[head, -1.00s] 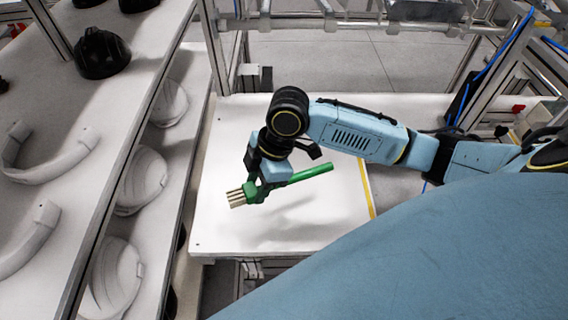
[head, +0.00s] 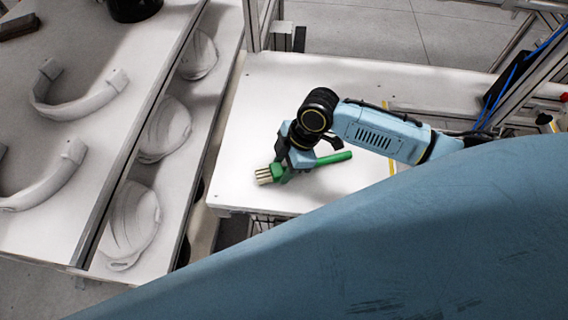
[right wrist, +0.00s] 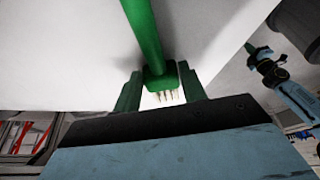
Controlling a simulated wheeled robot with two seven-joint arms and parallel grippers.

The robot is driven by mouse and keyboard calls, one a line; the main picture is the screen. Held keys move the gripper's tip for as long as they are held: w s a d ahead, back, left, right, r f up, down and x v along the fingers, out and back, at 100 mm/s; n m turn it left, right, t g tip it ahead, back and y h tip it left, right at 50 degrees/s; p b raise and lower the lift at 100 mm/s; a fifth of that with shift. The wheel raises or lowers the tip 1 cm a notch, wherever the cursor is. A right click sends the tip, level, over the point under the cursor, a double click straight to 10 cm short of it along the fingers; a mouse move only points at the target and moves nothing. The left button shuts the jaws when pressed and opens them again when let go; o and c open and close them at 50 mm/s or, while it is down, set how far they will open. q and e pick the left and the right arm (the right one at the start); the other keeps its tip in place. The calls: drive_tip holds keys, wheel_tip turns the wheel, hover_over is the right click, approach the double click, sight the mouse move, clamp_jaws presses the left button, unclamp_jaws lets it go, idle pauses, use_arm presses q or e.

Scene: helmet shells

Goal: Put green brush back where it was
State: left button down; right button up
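The green brush (head: 333,159), with a long green handle and pale bristles, is in my right gripper (head: 285,172). The handle points right and the bristles point left in the head view. In the right wrist view the brush (right wrist: 147,35) sits between the two dark green fingers of the right gripper (right wrist: 161,88). The gripper is over the white table (head: 270,90); whether the brush touches the tabletop cannot be told. Another blue and black arm, apparently my left one, shows at the right of the wrist view, with its small gripper (right wrist: 256,52) too small to read.
A shelf unit at the left holds white helmet shells (head: 166,130) on its lower level and curved white parts (head: 80,103) above. A dark block-like item (head: 18,27) lies at its upper left. The tabletop around the brush is mostly clear. A metal frame stands behind.

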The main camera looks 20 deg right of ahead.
drive_tip(key=o, duration=0.3)
drive_tip(key=shift+o, duration=0.2)
drive_tip(key=p+v, duration=0.1)
drive_tip(key=v, duration=1.1)
